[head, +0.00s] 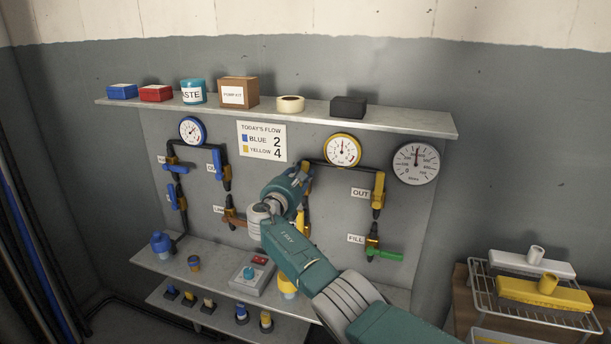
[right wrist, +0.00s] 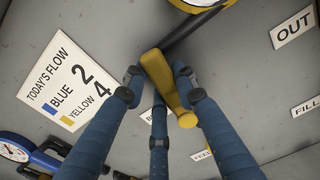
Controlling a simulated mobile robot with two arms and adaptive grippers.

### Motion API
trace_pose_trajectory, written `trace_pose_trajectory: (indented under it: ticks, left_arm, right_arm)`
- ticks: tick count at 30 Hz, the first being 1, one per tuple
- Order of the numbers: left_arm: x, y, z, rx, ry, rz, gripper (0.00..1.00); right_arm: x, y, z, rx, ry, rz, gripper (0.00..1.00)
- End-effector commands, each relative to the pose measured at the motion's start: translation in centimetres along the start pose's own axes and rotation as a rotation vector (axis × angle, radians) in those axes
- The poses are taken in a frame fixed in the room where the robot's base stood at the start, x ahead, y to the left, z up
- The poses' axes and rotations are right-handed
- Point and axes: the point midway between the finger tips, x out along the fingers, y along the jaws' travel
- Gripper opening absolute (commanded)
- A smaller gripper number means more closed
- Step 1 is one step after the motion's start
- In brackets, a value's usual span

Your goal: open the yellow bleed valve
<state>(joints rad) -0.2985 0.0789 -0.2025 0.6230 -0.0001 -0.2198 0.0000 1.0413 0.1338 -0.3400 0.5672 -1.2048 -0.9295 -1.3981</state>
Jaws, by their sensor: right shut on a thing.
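In the right wrist view a yellow valve handle (right wrist: 166,82) lies between the fingers of my right gripper (right wrist: 158,76), on the dark pipe below the yellow gauge. A label beside it is mostly hidden and shows only a first letter like B, so it fits the yellow bleed valve. The right gripper is shut on this handle, with one finger on each side and a third below. In the head view my right gripper (head: 304,180) covers most of this valve. My left gripper is not in view.
The yellow gauge (head: 342,150) hangs above. The OUT valve (head: 378,192) and green-handled FILL valve (head: 384,253) are to the right. Blue-side valves are on the left. A shelf (head: 380,115) with boxes and tape runs above. A bench with bottles and a control box (head: 252,276) lies below.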

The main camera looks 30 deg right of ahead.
Motion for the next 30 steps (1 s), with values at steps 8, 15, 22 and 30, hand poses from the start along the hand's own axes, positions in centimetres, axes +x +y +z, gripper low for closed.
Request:
trace_pose_trajectory:
  ticks: [8, 15, 22, 30]
  left_arm:
    - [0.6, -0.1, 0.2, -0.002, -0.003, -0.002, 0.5]
    - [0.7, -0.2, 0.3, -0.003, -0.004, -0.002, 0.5]
    - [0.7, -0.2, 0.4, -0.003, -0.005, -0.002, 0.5]
    - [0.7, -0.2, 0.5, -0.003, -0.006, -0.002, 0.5]
  right_arm:
    - [0.3, 0.9, 0.8, -0.139, -0.016, -0.001, 0.0]
    - [0.3, 1.3, 0.8, -0.188, -0.015, -0.001, 0.0]
    - [0.3, 1.4, 0.8, -0.197, -0.015, 0.0, 0.0]
    - [0.3, 1.4, 0.8, -0.196, -0.016, 0.001, 0.39]
